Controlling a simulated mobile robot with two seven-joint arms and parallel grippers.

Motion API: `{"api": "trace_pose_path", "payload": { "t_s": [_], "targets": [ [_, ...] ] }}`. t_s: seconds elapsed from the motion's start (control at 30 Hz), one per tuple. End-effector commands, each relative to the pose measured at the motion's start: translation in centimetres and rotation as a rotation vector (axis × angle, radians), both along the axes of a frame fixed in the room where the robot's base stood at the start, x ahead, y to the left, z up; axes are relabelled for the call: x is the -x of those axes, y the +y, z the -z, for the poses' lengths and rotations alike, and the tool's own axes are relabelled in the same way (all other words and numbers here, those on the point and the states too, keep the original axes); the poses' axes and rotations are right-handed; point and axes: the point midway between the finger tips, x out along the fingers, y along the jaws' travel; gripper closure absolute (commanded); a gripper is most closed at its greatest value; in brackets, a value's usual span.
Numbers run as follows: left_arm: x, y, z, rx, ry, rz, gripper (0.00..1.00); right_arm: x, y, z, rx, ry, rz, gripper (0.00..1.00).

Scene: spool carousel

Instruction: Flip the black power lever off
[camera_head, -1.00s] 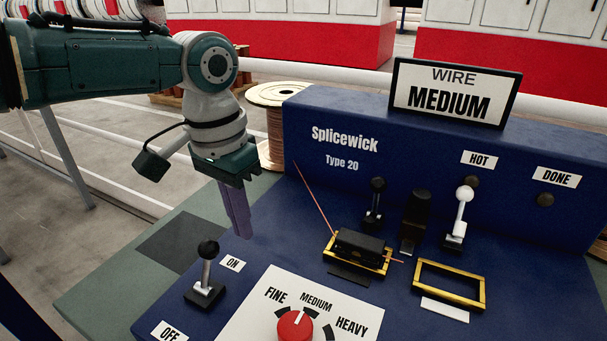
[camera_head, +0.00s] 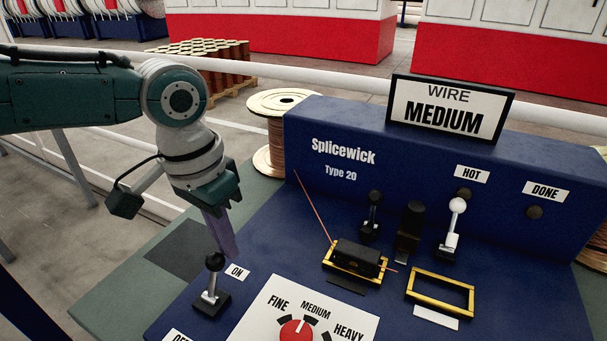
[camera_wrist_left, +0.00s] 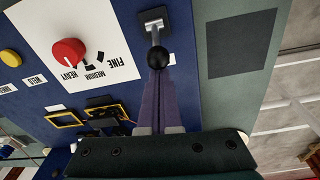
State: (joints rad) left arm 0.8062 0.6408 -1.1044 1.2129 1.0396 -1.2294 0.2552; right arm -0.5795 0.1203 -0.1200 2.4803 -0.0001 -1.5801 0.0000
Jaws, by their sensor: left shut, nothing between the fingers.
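The power lever (camera_head: 211,286) has a black ball knob on a silver stem and a dark base at the panel's left. Its stem stands nearly upright in the head view, beside the ON label (camera_head: 237,271); the OFF label (camera_head: 178,336) is nearer, cut by the frame edge. My left gripper (camera_head: 229,256) is shut and empty, its purple fingers pointing down just behind the knob. In the left wrist view the knob (camera_wrist_left: 157,58) appears right at the fingertips (camera_wrist_left: 158,72); I cannot tell whether they touch. My right gripper is not in view.
A red selector knob (camera_head: 296,331) sits right of the lever. Farther right are a black block in a gold frame (camera_head: 352,278), an empty gold frame (camera_head: 440,292) and a white-knobbed lever (camera_head: 452,228). A wire spool (camera_head: 275,160) stands behind.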

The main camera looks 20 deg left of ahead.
Motion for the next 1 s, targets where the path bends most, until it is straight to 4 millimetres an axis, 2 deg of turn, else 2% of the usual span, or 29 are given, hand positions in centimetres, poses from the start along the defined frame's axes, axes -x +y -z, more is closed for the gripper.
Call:
{"api": "trace_pose_path", "payload": {
  "t_s": [0.67,1.0],
  "targets": [
    [1.0,0.1,-0.9,0.009,-0.113,0.0,1.0,0.0,0.0,-3.6,0.0,0.0,0.0,0.5],
    [3.0,0.2,-1.7,0.025,-0.297,0.0,1.0,0.0,0.0,-8.0,0.0,0.001,0.0,0.5]
  ]
}}
